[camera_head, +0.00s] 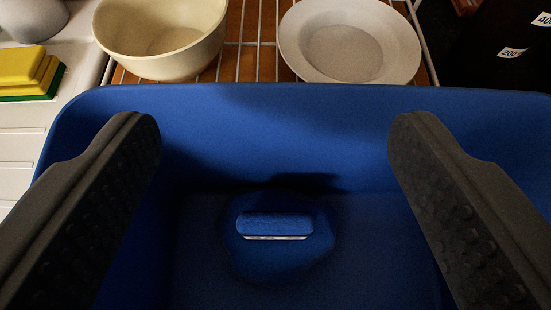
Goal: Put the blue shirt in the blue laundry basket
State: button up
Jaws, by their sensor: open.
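The blue laundry basket (300,100) fills most of the view below my gripper, and I look down into it. My gripper (275,122) is open and empty, its two dark, studded fingers wide apart over the basket. On the basket floor between the fingers lies a small blue oblong thing (275,224) with a pale strip along its lower edge. A darker blue rounded patch surrounds it. I cannot tell whether either is the blue shirt, and I see no clear shirt shape elsewhere.
Beyond the basket, a cream bowl (160,38) and a white plate (348,40) stand on a wire rack (243,50). A yellow and green sponge (28,72) lies at the left. Dark objects with white labels (512,52) are at the upper right.

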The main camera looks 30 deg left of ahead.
jog(key=b+v, duration=0.1)
jog(key=v, duration=0.9)
jog(key=w+d+r+m+t+h, duration=0.2)
jog(key=d+r+m+t+h, duration=0.15)
jog(key=d+r, duration=2.05)
jog(key=s+d+r+m+h, duration=0.1)
jog(key=s+d+r, duration=0.4)
jog(key=r, duration=0.3)
jog(key=s+d+r+m+t+h, duration=0.1)
jog(key=s+d+r+m+h, duration=0.1)
jog(key=s+d+r, duration=0.4)
notch_tip(320, 180, up, 3)
jog(key=shift+s+d+r, duration=0.2)
jog(key=shift+d, duration=0.85)
jog(key=shift+t, duration=0.25)
